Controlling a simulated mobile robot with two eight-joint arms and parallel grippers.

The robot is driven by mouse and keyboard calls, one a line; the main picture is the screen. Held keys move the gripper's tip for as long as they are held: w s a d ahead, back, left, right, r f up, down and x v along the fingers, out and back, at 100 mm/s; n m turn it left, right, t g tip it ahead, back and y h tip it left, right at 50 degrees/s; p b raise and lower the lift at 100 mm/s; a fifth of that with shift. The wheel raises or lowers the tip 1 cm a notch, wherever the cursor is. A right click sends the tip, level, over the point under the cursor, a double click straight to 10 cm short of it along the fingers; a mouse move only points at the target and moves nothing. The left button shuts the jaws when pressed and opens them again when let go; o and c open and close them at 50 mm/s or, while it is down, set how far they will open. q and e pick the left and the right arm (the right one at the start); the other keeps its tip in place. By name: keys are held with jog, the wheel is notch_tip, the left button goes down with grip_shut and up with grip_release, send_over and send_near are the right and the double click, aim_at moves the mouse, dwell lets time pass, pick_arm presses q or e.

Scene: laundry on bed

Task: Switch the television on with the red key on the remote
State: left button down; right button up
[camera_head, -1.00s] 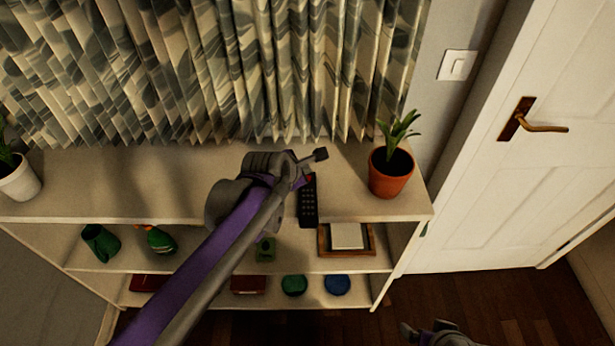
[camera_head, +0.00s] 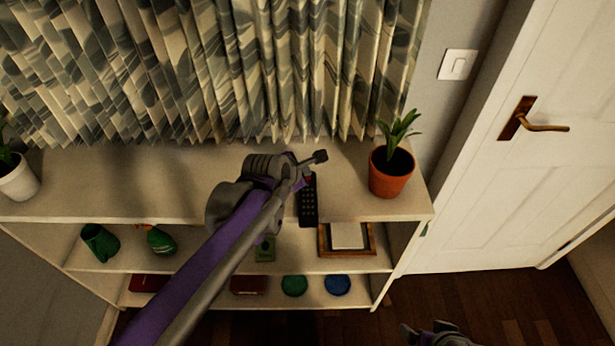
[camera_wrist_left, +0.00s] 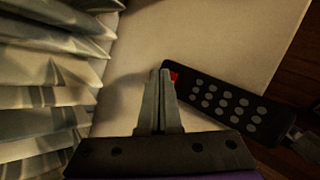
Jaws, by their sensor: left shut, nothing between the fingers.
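The black remote (camera_head: 308,205) lies on the top of the shelf unit, with rows of grey buttons. In the left wrist view the remote (camera_wrist_left: 225,103) shows its red key (camera_wrist_left: 174,77) at the far end, partly hidden by my fingers. My left gripper (camera_head: 320,157) is shut and empty above that end of the remote. In the left wrist view my shut fingertips (camera_wrist_left: 160,73) are right beside the red key; I cannot tell whether they touch it. My right gripper (camera_head: 408,332) shows only in part at the bottom edge, over the floor. No television shows.
A potted plant in a terracotta pot (camera_head: 391,172) stands right of the remote. A patterned curtain (camera_head: 270,70) hangs behind the shelf top (camera_head: 110,185). A white pot (camera_head: 18,180) stands at the far left. Lower shelves hold several small items. A white door (camera_head: 540,190) is at the right.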

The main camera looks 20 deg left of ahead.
pick_arm(q)
jog(key=shift+f, duration=0.35)
dwell(0.6)
jog(key=shift+r+p, duration=0.45)
jog(key=shift+r, duration=0.35)
jog(key=shift+r, duration=0.1)
notch_tip(320, 180, up, 5)
jog(key=p, duration=0.4)
dwell(0.6)
